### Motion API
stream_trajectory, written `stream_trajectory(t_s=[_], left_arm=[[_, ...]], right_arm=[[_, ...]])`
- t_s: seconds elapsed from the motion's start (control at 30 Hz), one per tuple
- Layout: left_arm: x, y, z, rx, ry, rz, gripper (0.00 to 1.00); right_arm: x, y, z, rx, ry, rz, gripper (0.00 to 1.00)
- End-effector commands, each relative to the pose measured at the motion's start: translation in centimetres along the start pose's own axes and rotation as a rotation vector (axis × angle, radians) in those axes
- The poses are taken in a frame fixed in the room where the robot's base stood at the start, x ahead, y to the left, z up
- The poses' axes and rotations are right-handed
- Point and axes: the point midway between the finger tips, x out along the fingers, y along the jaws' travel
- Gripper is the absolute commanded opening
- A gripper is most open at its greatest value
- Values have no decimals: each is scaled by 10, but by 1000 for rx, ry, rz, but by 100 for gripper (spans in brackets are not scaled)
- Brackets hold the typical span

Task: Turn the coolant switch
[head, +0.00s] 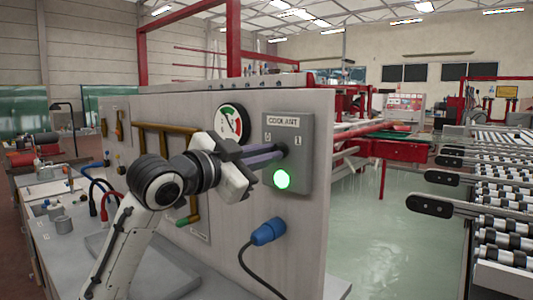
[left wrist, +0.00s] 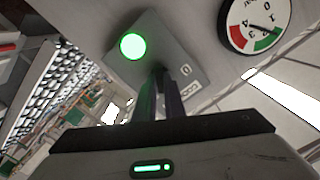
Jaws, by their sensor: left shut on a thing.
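The coolant switch box (head: 302,180) is a grey plate labelled COOLANT on the upright panel, with marks 0 and 1 beneath the label. A green lamp (head: 282,179) glows on its lower part. My left gripper (head: 278,151) reaches in from the left, its fingers closed at the switch knob, which they hide. In the left wrist view the fingers (left wrist: 160,95) meet the box face (left wrist: 190,62) between the lit lamp (left wrist: 132,46) and the marks. The knob's turn position cannot be made out. My right gripper is not in view.
A round gauge (head: 229,123) sits left of the box, above my wrist. A blue plug (head: 268,232) with a dark cable sticks out below. Copper-coloured pipes (head: 165,128) run along the panel.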

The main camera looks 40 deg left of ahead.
Motion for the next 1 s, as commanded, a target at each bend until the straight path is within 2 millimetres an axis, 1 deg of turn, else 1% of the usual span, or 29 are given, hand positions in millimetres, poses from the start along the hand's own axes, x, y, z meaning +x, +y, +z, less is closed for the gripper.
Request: stream_trajectory(t_s=[0.1,0.3,0.8,0.83,0.9,0.93,1.0], left_arm=[[0,0,-1,55,2,1,0],[0,1,-1,107,3,1,0],[0,0,-1,124,4,0,0],[0,0,-1,124,4,0,13],[0,0,-1,124,4,0,24],[0,0,-1,123,4,0,28],[0,0,-1,123,3,0,28]], right_arm=[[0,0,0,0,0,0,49],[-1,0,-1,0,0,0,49],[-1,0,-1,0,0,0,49],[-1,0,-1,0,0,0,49],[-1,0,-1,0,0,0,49],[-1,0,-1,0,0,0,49],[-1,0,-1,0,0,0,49]])
